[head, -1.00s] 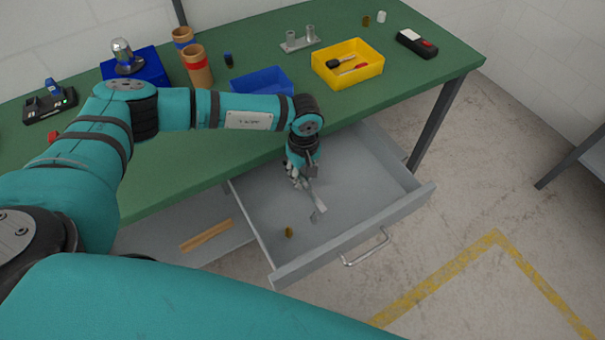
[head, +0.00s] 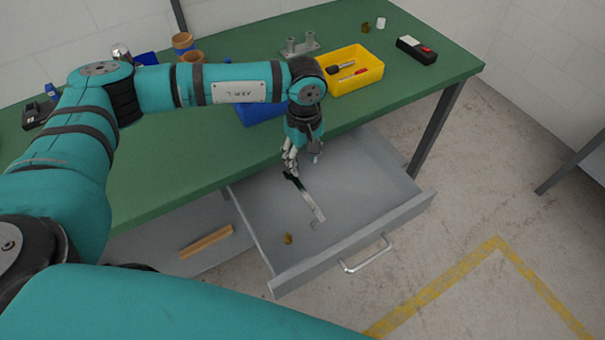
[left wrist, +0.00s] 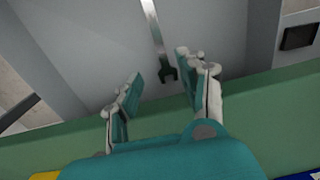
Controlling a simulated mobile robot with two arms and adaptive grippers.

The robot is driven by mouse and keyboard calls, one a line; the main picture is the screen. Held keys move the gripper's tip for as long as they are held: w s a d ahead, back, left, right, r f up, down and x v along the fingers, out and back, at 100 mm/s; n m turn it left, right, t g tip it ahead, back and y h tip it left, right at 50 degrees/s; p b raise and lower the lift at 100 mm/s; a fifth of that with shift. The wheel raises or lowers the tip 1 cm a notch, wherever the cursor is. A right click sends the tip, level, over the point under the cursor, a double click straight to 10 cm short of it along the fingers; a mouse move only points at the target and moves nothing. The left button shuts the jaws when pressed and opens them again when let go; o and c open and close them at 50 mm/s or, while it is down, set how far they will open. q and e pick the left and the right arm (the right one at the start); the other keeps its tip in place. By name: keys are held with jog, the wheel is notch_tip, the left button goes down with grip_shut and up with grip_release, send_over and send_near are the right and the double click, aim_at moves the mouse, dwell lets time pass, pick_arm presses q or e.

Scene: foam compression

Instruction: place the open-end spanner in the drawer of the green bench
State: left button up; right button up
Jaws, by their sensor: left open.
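The open-end spanner (head: 309,199) lies on the floor of the open grey drawer (head: 370,193) under the green bench (head: 170,172). My left gripper (head: 303,163) is open and empty above the drawer, near the bench's front edge, apart from the spanner. In the left wrist view its two fingers (left wrist: 160,75) are spread wide. My right gripper is in neither view.
A small brass-coloured piece (head: 288,239) also lies in the drawer. On the bench are a yellow tray (head: 362,81) with tools, a blue bin (head: 258,113), a black and red device (head: 417,49) and cardboard tubes (head: 183,42). A wooden strip (head: 206,242) lies on the lower shelf.

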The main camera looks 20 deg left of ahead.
pick_arm(q)
notch_tip(320, 180, up, 4)
jog(key=shift+f+b, duration=0.1)
jog(key=shift+b, duration=0.2)
dwell(1.2)
